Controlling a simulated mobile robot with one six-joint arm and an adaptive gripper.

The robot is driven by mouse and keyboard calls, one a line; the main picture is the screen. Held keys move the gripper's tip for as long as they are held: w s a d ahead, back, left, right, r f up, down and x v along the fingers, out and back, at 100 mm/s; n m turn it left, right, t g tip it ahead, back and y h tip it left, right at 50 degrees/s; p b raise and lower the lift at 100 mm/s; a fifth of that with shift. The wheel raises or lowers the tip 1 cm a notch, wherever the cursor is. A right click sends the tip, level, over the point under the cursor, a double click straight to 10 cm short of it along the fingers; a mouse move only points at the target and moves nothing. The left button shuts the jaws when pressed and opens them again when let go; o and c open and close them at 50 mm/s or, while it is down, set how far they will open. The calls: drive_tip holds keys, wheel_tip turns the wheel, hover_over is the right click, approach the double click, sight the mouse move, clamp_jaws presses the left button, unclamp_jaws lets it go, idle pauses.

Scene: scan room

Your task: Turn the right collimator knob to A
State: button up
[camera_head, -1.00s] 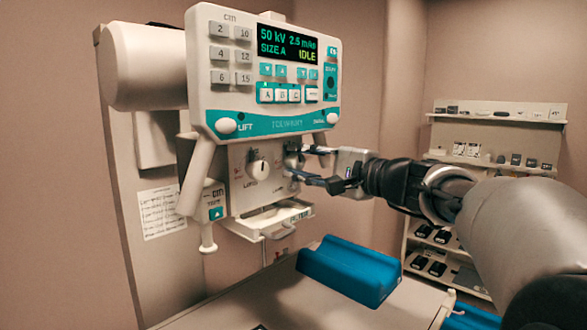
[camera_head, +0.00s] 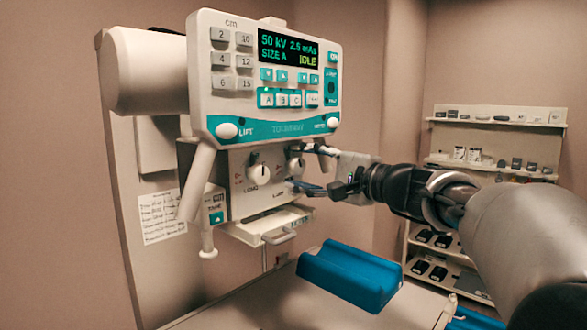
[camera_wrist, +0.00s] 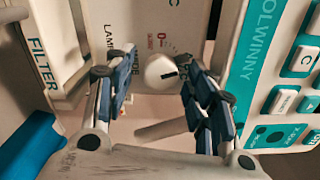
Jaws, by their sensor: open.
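The right collimator knob (camera_head: 296,164) is a round white knob on the panel under the control head. In the wrist view it is a white knob (camera_wrist: 158,71) with a dark pointer mark. My gripper (camera_head: 299,169) is open at this knob from the right. In the wrist view the fingers of my gripper (camera_wrist: 155,75) stand on either side of the knob, with a visible gap at least on the left. I cannot tell whether the right finger touches it. The left collimator knob (camera_head: 258,173) is apart from my gripper. The letter scale around the right knob is mostly hidden or too small to read.
The control head (camera_head: 265,85) with its display and buttons overhangs the knobs closely. A filter tray (camera_head: 268,226) with a handle juts out below them. A blue cushion (camera_head: 348,273) lies on the table. Shelves (camera_head: 490,140) stand at the right.

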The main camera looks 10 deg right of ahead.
drive_tip(key=v, duration=1.1)
drive_tip(key=shift+s+d, duration=0.2)
drive_tip(key=shift+s, duration=0.15)
